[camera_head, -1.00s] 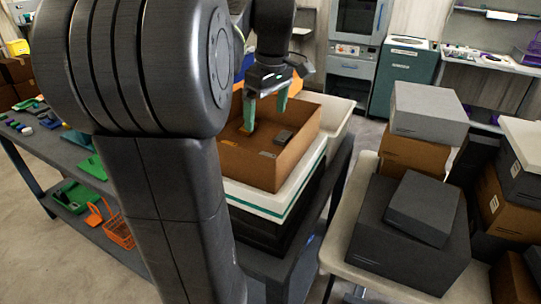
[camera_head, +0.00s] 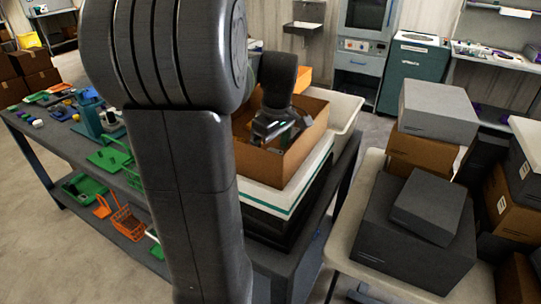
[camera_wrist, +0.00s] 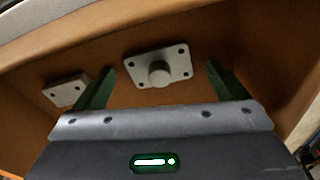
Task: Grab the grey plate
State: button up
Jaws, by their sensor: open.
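In the wrist view a light grey plate (camera_wrist: 158,66) with corner holes and a round raised boss lies inside the brown box (camera_wrist: 215,42). My gripper (camera_wrist: 160,78) is open, its green fingers on either side of this plate with gaps between. A second, smaller-looking greyish plate (camera_wrist: 66,91) with holes lies to the left, outside the left finger. In the head view my gripper (camera_head: 277,134) is down inside the box (camera_head: 262,168) and hides most of its contents; I cannot make out the plates there.
The box's walls stand close around my gripper. Grey boxes (camera_head: 410,232) stand on a table at right.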

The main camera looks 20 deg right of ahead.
jog(key=c, duration=1.2)
jog(key=shift+c, duration=0.2)
